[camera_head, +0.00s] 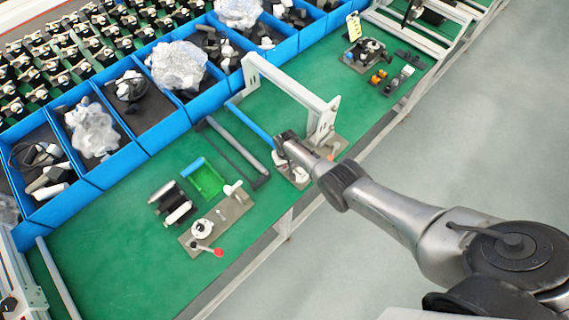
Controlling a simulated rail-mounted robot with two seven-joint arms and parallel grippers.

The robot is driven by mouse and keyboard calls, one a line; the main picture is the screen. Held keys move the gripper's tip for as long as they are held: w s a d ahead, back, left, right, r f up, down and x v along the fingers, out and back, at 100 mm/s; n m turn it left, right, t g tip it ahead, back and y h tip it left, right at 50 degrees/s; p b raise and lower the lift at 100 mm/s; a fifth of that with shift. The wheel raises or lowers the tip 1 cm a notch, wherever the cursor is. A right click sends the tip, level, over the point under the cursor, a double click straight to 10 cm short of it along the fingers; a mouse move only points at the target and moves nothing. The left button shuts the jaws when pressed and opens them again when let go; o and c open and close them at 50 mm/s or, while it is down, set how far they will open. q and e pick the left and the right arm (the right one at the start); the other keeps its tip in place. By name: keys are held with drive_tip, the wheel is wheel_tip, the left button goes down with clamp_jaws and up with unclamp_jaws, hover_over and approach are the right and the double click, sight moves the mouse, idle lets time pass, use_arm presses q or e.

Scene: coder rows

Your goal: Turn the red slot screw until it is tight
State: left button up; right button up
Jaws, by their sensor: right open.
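My right arm comes in from the right, and its gripper (283,146) is over the green bench, by the base of a grey frame. It is open; its fingertips are small and partly hidden by the wrist. Metal fixture plates lie on the bench. The left plate (236,211) carries a round white part (202,228) and a lever with a red knob (219,252). The right plate (338,147) is partly covered by my arm. I cannot make out a red slot screw at this size. My left gripper is out of view.
A grey upright frame (287,84) stands on the green bench (112,252). Blue bins (152,138) with bagged and loose parts line the back. Black and white parts (170,202) and a small green tray (207,180) lie left. The bench's front left is clear.

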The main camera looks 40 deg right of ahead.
idle(0.4)
drive_tip(key=shift+a, duration=0.25)
drive_tip(key=c, duration=0.3)
clamp_jaws()
drive_tip(key=shift+w+m, duration=0.1)
drive_tip(key=shift+m, duration=1.1)
drive_tip(key=shift+o, duration=1.5)
unclamp_jaws()
